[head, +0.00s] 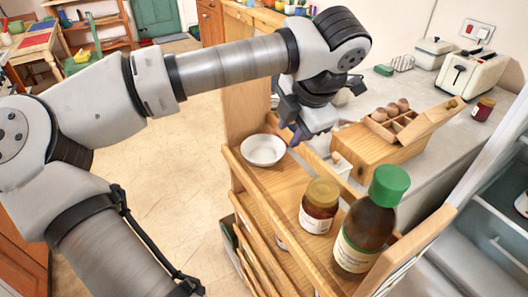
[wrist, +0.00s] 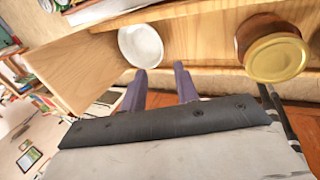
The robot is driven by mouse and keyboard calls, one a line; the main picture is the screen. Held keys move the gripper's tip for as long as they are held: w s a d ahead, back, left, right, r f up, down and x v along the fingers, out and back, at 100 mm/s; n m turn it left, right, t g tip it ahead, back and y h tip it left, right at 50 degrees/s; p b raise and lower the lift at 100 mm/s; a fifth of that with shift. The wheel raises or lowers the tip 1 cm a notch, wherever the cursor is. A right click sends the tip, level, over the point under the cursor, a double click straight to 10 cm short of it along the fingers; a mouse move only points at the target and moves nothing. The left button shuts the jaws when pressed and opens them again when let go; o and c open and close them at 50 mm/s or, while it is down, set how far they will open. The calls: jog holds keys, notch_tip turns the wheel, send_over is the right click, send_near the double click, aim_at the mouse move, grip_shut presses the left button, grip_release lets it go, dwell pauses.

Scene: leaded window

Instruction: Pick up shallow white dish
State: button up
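The shallow white dish (head: 263,150) sits upright and looks empty, at the far left end of the wooden pull-out shelf (head: 262,178). In the wrist view the dish (wrist: 141,46) lies just beyond the left fingertip. My gripper (head: 298,136) is just right of the dish in the head view, with its fingers partly hidden by its own body. In the wrist view my gripper (wrist: 160,69) has two dark purple fingers apart with nothing between them. I cannot tell exactly how far above the dish they are.
On the same shelf stand a gold-lidded jar (head: 319,205) and a tall green-capped bottle (head: 369,220). A low wooden rail edges the shelf. The counter on the right holds an egg box (head: 402,122) and a toaster (head: 470,74). Open floor (head: 150,150) lies left.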

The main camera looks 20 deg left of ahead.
jog(key=b, duration=0.2)
send_near(277, 169)
jog(key=shift+w+a, duration=0.25)
jog(key=shift+a, duration=0.4)
jog(key=shift+b+x, duration=0.65)
jog(key=shift+x, duration=2.25)
jog(key=shift+w, duration=0.1)
jog(key=shift+c, duration=0.3)
grip_shut()
